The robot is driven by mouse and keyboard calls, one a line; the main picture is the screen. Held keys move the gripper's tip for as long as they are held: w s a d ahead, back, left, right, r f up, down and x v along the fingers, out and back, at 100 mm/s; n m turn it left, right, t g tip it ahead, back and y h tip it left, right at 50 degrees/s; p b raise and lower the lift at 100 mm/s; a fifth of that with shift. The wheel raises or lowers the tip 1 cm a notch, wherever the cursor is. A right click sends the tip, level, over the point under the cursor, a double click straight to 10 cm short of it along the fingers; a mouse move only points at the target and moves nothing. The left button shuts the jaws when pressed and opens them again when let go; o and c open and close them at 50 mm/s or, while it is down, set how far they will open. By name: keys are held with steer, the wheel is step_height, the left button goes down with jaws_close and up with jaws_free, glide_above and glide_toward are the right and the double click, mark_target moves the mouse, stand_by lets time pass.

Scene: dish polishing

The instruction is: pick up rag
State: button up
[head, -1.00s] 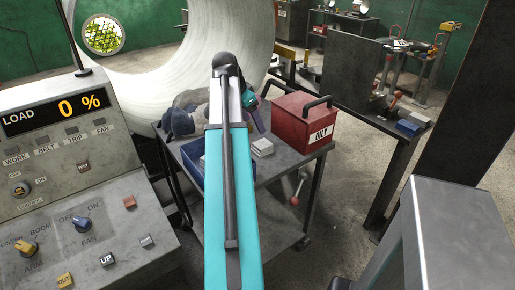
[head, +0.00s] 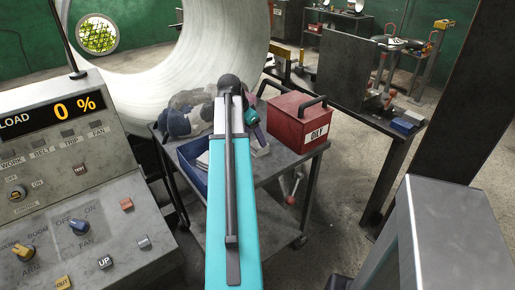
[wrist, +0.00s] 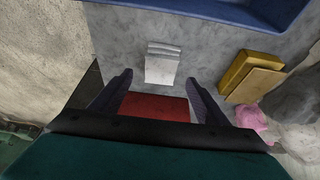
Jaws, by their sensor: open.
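A crumpled grey cloth (head: 190,98), which looks like the rag, lies at the back left of the cart top. A grey crumpled mass, probably the same cloth, shows at the right edge of the wrist view (wrist: 297,105). My gripper (wrist: 160,78) is open and empty above the cart, pointing down. A small white stack (wrist: 163,62) lies beyond and between its fingertips, apart from them as far as I can tell. In the head view my arm hides most of the gripper and part of the cart top.
A red box (head: 298,119) with a dark handle stands at the cart's right. A blue bin (head: 193,165) is at its front left, beside a dark blue bundle (head: 178,122). Tan blocks (wrist: 250,78) and a pink item (wrist: 252,121) lie near the grey cloth. A console (head: 70,180) stands left.

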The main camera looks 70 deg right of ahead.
mark_target(258, 144)
steer(key=shift+s+d+f, duration=0.1)
steer(key=shift+d+f, duration=0.05)
steer(key=shift+f, duration=0.3)
steer(key=shift+p+x, duration=0.75)
steer(key=shift+x, duration=1.85)
steer(key=c, duration=1.1)
steer(key=shift+c, duration=0.2)
steer(key=shift+r, duration=0.1)
steer(key=shift+r+b, duration=0.9)
steer(key=shift+r, duration=4)
steer(key=shift+r, duration=0.1)
